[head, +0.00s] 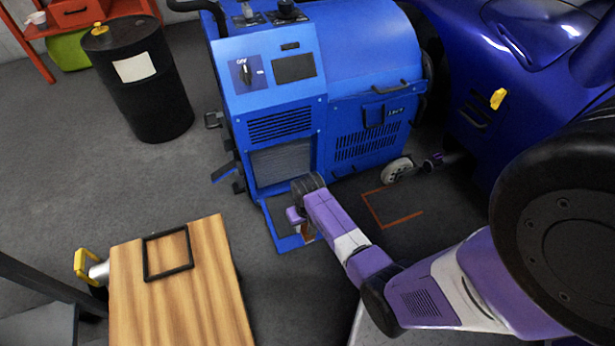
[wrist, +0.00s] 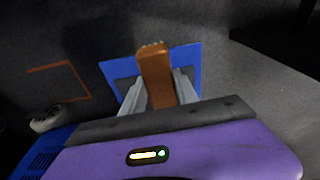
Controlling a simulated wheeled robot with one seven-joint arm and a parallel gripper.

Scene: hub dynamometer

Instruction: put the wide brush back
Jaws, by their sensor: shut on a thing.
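The wide brush shows as a brown, blocky piece (wrist: 155,78) upright between my fingers in the wrist view. In the head view only a small brown part of it (head: 308,232) shows below my gripper. My gripper (wrist: 157,92) is shut on it, with a grey finger on either side. In the head view my gripper (head: 301,219) is in front of the blue machine, over a blue-edged dark rectangle (head: 286,245) low at its foot. That blue rectangle (wrist: 194,60) lies behind the brush in the wrist view. The brush's lower end is hidden.
The blue machine (head: 282,125) stands just beyond my gripper. An orange outline (head: 397,219) and a pale wheel (head: 397,170) are to its right. A wooden tabletop (head: 215,290) with a black rectangular frame (head: 167,254) is at front left. A black drum (head: 150,95) stands behind.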

